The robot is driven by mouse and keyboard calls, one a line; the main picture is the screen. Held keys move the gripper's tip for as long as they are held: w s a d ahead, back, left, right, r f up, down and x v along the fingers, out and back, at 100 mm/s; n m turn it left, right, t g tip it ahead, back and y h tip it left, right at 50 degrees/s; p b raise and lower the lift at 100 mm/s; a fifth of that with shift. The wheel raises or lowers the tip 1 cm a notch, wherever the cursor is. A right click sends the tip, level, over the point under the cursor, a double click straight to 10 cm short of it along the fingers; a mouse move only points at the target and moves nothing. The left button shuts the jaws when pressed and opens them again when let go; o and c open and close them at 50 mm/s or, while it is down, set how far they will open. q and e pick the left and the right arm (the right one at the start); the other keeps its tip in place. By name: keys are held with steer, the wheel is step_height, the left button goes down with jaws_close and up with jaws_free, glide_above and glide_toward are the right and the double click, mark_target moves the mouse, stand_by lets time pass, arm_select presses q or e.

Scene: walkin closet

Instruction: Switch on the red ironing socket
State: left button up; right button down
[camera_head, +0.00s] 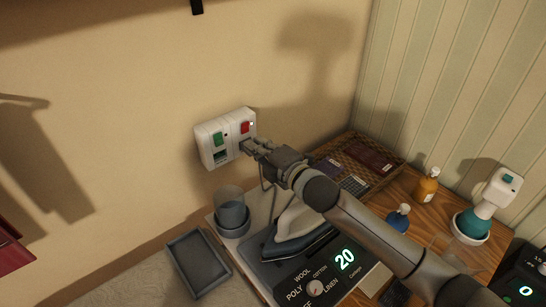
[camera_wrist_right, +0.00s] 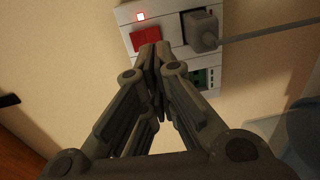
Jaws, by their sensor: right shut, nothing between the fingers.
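A white double socket panel (camera_head: 225,154) is fixed to the wall. Its red switch (camera_head: 245,127) is on the right half and its green switch (camera_head: 218,139) on the left half. In the wrist view, the red switch (camera_wrist_right: 146,38) has a small square indicator (camera_wrist_right: 140,16) beside it, glowing bright red-white. A grey plug (camera_wrist_right: 200,30) with a cord sits in the socket beside the red switch. My right gripper (camera_head: 246,147) is shut and empty, its tips (camera_wrist_right: 155,48) at the red switch's lower edge; contact cannot be told. My left gripper is not in view.
Below stand an iron (camera_head: 297,228) on a control board showing 20, a grey cup (camera_head: 232,214) and a grey tray (camera_head: 197,264). An amber bottle (camera_head: 428,188), a blue-capped bottle (camera_head: 398,218) and a teal flask (camera_head: 473,224) stand right.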

steer(key=v, duration=0.7)
stand_by(0.5)
